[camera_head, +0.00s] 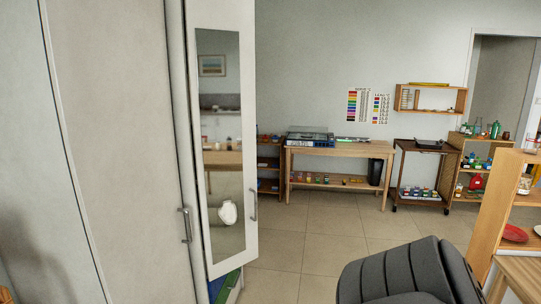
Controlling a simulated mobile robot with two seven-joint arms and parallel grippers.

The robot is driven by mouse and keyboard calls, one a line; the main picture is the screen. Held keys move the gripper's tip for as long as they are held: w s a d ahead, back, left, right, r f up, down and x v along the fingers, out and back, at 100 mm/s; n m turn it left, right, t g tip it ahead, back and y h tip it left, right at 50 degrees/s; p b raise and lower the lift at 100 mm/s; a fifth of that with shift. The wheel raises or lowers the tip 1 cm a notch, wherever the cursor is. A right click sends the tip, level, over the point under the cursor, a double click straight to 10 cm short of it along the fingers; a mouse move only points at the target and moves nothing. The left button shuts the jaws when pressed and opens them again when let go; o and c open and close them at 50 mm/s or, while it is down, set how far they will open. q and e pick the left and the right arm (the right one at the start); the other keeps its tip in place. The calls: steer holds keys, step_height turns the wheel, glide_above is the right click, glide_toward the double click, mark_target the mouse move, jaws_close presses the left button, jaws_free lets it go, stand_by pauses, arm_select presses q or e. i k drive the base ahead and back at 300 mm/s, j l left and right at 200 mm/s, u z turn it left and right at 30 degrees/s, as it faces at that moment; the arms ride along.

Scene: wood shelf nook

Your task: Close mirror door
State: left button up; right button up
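The mirror door (248,120) is a white-framed panel with a tall mirror (222,130), at the left of centre in the head view. It stands at an angle out from the tall light-grey cabinet (115,130), so it looks open; how far is hard to tell. A metal handle (253,204) is on its right edge. Blue and green contents (224,286) show below its lower edge. The mirror reflects a picture, furniture and a white rounded shape. Neither of my grippers is in view.
Another handle (186,224) is on the neighbouring cabinet door. A dark grey ribbed chair-like thing (405,272) stands at the lower right, beside a wooden shelf unit (490,215). Tiled floor (300,245) is clear between door and chair. A wooden table (345,151) is against the back wall.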

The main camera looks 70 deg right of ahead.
mark_target(221, 35)
steer(key=l+z, duration=0.1)
steer(key=z, duration=1.8)
steer(key=i+l+u, duration=0.1)
steer(key=i, duration=0.35)
steer(key=i+l, duration=0.1)
steer(key=i, duration=0.3)
steer(key=i+l+u, duration=0.15)
steer(key=i, duration=0.3)
